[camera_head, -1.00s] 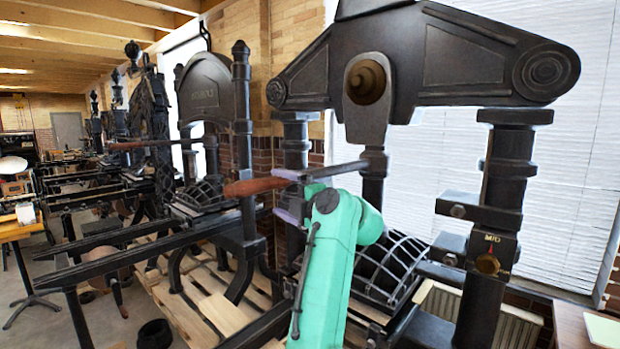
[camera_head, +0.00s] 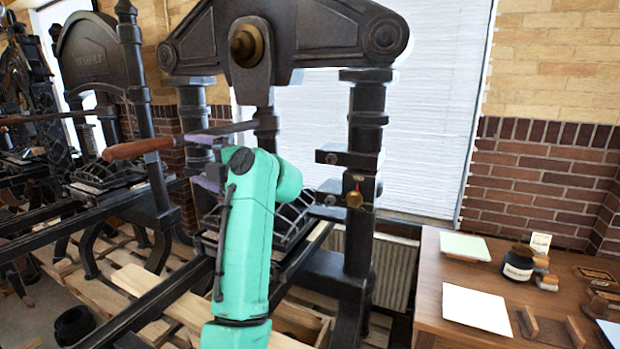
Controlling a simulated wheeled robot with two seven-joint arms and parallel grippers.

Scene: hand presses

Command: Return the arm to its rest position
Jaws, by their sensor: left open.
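My left arm is green and rises from the bottom middle. Its open gripper (camera_head: 207,162) has purple fingers, one above the other, beside the pull bar of the nearest black hand press (camera_head: 278,45). The bar's wooden handle (camera_head: 137,149) sticks out to the left of the fingers. The upper finger overlaps the metal bar in the picture; I cannot tell whether they touch. The fingers hold nothing that I can see. My arm hides part of the press bed. My right gripper is not in view.
A wooden table (camera_head: 432,290) at the right carries white sheets (camera_head: 477,308), a black ink jar (camera_head: 518,262) and small tools. A second press (camera_head: 95,55) stands at the left. Pallets (camera_head: 125,283) lie under the presses. A radiator (camera_head: 395,268) is below the window.

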